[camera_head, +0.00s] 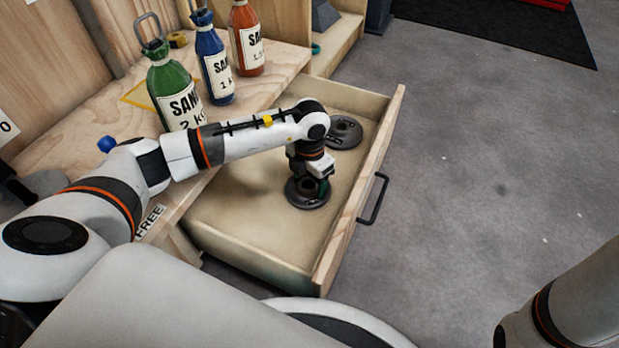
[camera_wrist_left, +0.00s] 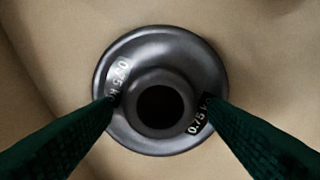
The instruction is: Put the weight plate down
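A dark round weight plate (camera_head: 307,203) with a raised hub is in the open drawer (camera_head: 250,232), at its near part. It looks flat and at the drawer floor, but I cannot tell whether it touches. My left gripper (camera_head: 309,180) points straight down over it. In the left wrist view the plate (camera_wrist_left: 160,140) shows two 0.75 labels and a central hole. The two green fingertips of my left gripper (camera_wrist_left: 160,100) lie on opposite sides of the hub, very close to it. Whether they press on it cannot be told. My right gripper is out of view.
A second dark plate (camera_head: 344,132) lies farther back in the drawer. Green (camera_head: 172,84), blue (camera_head: 214,62) and red (camera_head: 247,40) sand bottles stand on the wooden top beside the drawer. The drawer front with its handle (camera_head: 374,199) faces open grey floor.

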